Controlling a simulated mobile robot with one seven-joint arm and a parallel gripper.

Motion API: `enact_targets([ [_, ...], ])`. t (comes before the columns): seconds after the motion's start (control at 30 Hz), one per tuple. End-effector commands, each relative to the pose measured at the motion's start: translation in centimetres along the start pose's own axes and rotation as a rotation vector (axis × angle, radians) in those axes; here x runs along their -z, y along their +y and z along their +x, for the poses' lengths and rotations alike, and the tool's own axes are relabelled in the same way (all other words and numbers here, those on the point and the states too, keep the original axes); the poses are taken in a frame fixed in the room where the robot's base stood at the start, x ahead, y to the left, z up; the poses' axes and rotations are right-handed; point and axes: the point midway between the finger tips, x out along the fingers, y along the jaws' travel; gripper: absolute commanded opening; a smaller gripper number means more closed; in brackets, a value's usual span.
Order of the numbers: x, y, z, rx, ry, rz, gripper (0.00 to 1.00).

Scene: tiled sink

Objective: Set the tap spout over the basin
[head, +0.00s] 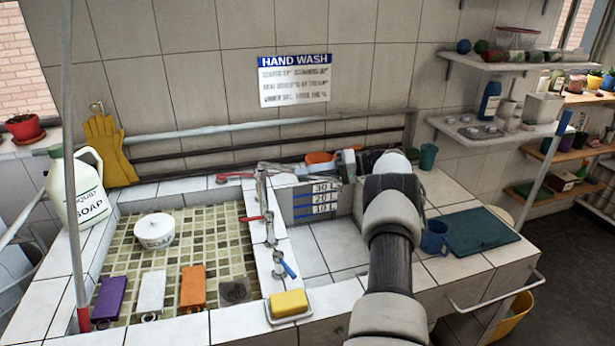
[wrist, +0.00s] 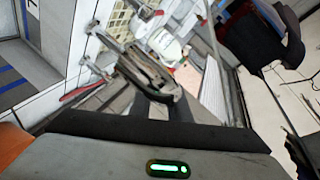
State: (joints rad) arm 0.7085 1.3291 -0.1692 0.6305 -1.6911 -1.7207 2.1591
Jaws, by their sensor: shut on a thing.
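The metal tap (head: 264,205) stands on the tiled divider between two basins. Its spout (head: 292,168) points right, over the measured basin (head: 312,237) with litre marks. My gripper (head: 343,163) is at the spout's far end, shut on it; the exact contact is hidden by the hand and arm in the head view. In the wrist view, metal pipework of the tap (wrist: 128,72) runs up to my gripper's dark fingers (wrist: 155,85). The mosaic basin (head: 205,225) lies left of the tap.
A white bowl (head: 155,231) and purple, white and orange blocks sit in the mosaic basin. A yellow sponge (head: 289,302) lies on the front rim. A soap jug (head: 76,187) stands left. A blue mug (head: 435,238) and teal board (head: 480,231) are right of my arm.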

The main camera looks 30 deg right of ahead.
Motion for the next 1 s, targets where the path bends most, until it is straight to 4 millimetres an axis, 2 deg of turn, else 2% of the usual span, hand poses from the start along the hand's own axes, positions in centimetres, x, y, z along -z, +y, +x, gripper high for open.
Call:
enact_targets([
  [0.4,0.38,-0.27,0.18,0.004,0.005,-0.006,0.00],
  [0.43,0.39,-0.27,0.18,0.004,0.005,-0.006,0.20],
  [0.53,0.32,-0.23,0.16,0.004,0.004,-0.005,0.35],
  [1.0,0.21,-0.32,0.22,0.002,0.000,-0.002,0.35],
])
